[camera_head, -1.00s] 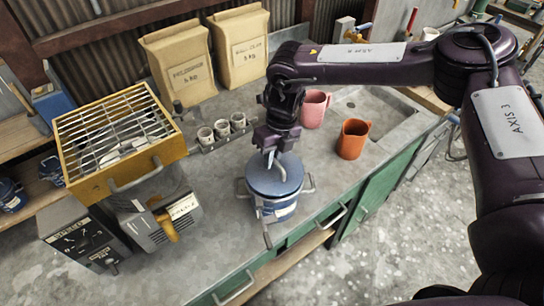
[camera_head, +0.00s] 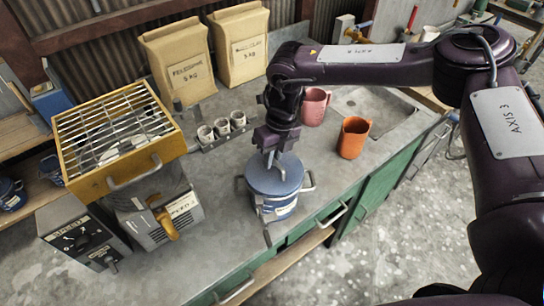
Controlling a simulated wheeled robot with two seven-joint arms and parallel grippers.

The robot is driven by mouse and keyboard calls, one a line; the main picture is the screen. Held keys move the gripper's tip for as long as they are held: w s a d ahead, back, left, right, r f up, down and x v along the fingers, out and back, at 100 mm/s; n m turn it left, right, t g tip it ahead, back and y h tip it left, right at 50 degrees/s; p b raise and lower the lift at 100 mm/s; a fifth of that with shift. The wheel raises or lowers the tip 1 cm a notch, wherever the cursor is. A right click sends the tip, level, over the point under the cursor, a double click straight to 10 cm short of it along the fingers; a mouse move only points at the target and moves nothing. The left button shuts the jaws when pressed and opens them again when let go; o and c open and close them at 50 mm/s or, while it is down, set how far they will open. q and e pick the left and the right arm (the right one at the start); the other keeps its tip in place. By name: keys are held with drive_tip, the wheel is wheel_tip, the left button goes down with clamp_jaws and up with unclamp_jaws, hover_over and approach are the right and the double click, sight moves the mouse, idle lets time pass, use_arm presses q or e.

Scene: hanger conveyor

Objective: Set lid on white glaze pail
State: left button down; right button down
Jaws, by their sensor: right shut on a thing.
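A blue-grey round lid (camera_head: 270,178) lies over the top of the pail (camera_head: 277,207), which stands on the grey counter and shows a white label on its blue side. My right gripper (camera_head: 272,158) points down from above and is shut at the middle of the lid; the part it grips is mostly hidden by the fingers. The lid looks about level and centred over the pail, but I cannot tell whether it touches the rim all round. My left gripper is not in view.
Metal clamp arms (camera_head: 308,182) surround the pail. A pink mug (camera_head: 314,108) and an orange mug (camera_head: 352,138) stand to the right. A rack of small cups (camera_head: 222,130), paper sacks (camera_head: 178,62) and a yellow-framed machine (camera_head: 115,130) stand to the left and behind.

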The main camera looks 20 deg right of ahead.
drive_tip(key=shift+f, duration=0.25)
idle(0.7)
drive_tip(key=c, duration=1.7)
unclamp_jaws()
drive_tip(key=shift+c, duration=0.2)
drive_tip(key=shift+o, duration=0.3)
drive_tip(key=o, duration=0.5)
drive_tip(key=shift+w+d+r+b, duration=0.1)
drive_tip(key=shift+r+b, duration=0.35)
drive_tip(key=shift+b, duration=0.05)
drive_tip(key=r+b, duration=0.1)
drive_tip(key=r, duration=0.2)
drive_tip(key=d+r+b, duration=0.1)
drive_tip(key=r, duration=0.2)
drive_tip(key=shift+w+d+r, duration=0.15)
drive_tip(key=shift+r, duration=0.25)
drive_tip(key=shift+f, duration=0.1)
